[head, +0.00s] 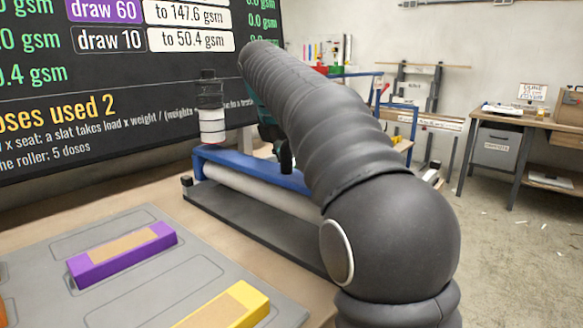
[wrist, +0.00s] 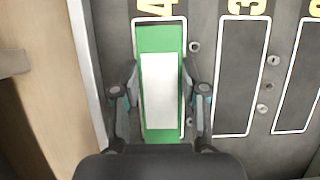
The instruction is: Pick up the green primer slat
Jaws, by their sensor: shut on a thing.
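In the wrist view the green primer slat (wrist: 158,38), with a white pad along its middle, lies in the white-outlined slot marked 4 on a dark board. My gripper (wrist: 160,84) has one finger on each long side of the slat and is shut on it. The slat looks in line with the slot; I cannot tell whether it is lifted. In the head view my arm crosses the middle, and I cannot make out the green slat there.
The empty slot 3 (wrist: 242,80) lies right of the slat. In the head view a blue-framed roller (head: 255,190) stands behind a grey tray (head: 140,295) holding a purple slat (head: 122,254) and a yellow slat (head: 235,308). A black-and-white cylinder (head: 210,108) stands by the scoreboard (head: 130,95).

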